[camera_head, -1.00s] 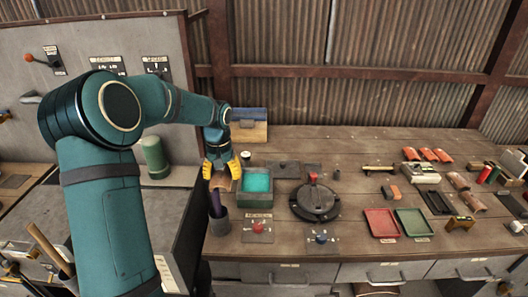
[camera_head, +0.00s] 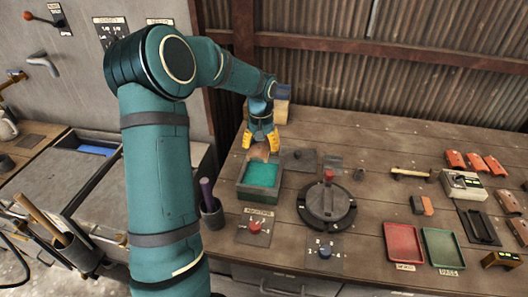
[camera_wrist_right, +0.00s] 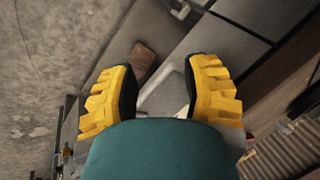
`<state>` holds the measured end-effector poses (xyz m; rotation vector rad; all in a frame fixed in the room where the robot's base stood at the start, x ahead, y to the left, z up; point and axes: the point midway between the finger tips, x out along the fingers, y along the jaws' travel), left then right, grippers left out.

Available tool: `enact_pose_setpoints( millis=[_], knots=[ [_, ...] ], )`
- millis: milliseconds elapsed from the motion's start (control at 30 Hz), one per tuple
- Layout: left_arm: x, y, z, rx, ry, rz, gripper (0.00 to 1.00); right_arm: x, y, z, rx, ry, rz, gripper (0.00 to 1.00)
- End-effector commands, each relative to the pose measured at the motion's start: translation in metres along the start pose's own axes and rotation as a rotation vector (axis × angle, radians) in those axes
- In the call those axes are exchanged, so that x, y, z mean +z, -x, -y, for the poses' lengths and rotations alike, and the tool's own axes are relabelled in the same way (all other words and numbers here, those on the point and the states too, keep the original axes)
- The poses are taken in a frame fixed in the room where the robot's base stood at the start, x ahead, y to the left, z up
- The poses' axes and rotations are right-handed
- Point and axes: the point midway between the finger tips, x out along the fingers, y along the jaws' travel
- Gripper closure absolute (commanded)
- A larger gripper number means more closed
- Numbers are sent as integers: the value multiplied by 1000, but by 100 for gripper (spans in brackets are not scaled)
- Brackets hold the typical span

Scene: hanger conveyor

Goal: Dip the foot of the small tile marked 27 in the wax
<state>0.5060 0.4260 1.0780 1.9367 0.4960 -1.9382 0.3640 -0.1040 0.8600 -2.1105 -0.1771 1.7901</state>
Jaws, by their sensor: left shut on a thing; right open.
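My left gripper (camera_head: 262,138), with yellow fingers, is shut on a small brown tile (camera_head: 260,152). The tile hangs below the fingers at the back edge of the wax basin (camera_head: 244,191), a green-grey box with a teal surface inside. I cannot tell whether the tile's foot touches the wax. No number on the tile is readable. My right gripper (camera_wrist_right: 163,92) is open and empty in the right wrist view. It does not show in the head view.
A dark cup (camera_head: 212,214) with a purple stick stands left of the basin. A round dark device (camera_head: 327,207) stands to the right. Red (camera_head: 403,244) and green (camera_head: 443,249) trays lie farther right.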

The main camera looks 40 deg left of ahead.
Motion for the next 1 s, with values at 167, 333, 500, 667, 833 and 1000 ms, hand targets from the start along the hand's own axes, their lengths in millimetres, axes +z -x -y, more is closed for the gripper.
enact_pose_setpoints(
  millis=[167, 333, 500, 667, 833, 1000],
  knots=[
    [0, -21, 0, 1, -1, -1, 79, 1, -11, -4, 2, 0, -1, 53],
    [0, -26, 0, 1, -1, -2, 79, 1, -13, -4, 3, 0, -1, 53],
    [0, -34, 0, 1, -1, -1, 79, 2, -20, -7, 4, 0, -1, 53],
    [0, -48, 0, 1, -1, 0, 79, 3, -30, -10, 6, 1, -1, 53],
    [0, -64, 0, 1, 0, 0, 79, 8, -40, -14, 5, 3, 8, 53],
    [0, -79, -1, 1, -1, -1, 79, 12, -49, -17, 4, 6, 17, 53]
  ],
)
